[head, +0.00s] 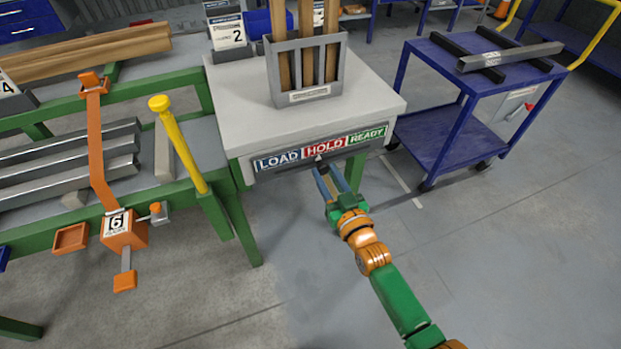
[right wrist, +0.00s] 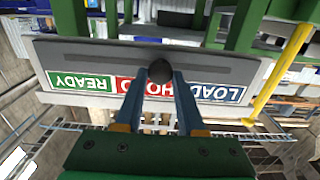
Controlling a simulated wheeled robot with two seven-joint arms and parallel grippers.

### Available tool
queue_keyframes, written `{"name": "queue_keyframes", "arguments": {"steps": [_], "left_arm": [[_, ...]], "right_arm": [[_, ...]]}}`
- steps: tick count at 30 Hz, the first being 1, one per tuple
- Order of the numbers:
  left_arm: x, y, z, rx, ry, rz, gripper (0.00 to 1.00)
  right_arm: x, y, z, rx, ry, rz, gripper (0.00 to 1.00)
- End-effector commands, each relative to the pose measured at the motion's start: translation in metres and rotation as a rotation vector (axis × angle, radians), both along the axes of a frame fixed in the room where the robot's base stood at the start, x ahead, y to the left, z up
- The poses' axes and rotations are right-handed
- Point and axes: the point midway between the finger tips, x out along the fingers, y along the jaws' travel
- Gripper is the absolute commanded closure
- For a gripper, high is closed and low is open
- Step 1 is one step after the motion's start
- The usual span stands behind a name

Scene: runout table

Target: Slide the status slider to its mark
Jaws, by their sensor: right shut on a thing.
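The status slider panel (head: 284,160) is on the front edge of a grey-topped stand, with a blue LOAD, a red HOLD and a green READY label. In the right wrist view the panel (right wrist: 90,65) appears upside down. The slider's dark round knob (right wrist: 160,70) is by the HOLD label, in front of the slot. My right gripper (head: 328,168) reaches the panel from below. It is shut on the knob, with one blue finger on each side, as the right wrist view (right wrist: 161,80) shows. My left gripper is not in view.
A grey holder (head: 312,92) with upright wooden bars stands on the stand's top (head: 236,100). A green-framed table (head: 205,150) with metal bars, a yellow post (head: 178,143) and an orange clamp arm (head: 97,150) is at left. A blue cart (head: 440,85) stands at right. Floor in front is clear.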

Motion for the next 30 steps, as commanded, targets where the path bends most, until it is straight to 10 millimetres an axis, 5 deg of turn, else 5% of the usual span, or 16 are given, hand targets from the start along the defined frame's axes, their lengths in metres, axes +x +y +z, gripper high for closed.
{"name": "queue_keyframes", "arguments": {"steps": [13,14,17,26,30], "left_arm": [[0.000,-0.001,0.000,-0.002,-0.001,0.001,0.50],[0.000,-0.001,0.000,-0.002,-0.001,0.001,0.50],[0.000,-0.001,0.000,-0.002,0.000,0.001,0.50],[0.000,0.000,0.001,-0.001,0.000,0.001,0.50],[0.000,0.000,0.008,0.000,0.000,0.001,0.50]], "right_arm": [[0.002,-0.008,-0.002,-0.001,0.005,-0.001,1.00],[0.002,-0.008,-0.002,-0.001,0.005,-0.001,0.59],[0.002,-0.008,-0.002,0.000,0.004,-0.001,0.32],[0.001,-0.008,-0.001,0.001,0.003,0.000,0.31],[-0.021,-0.015,0.001,0.000,0.005,0.000,0.31]]}}
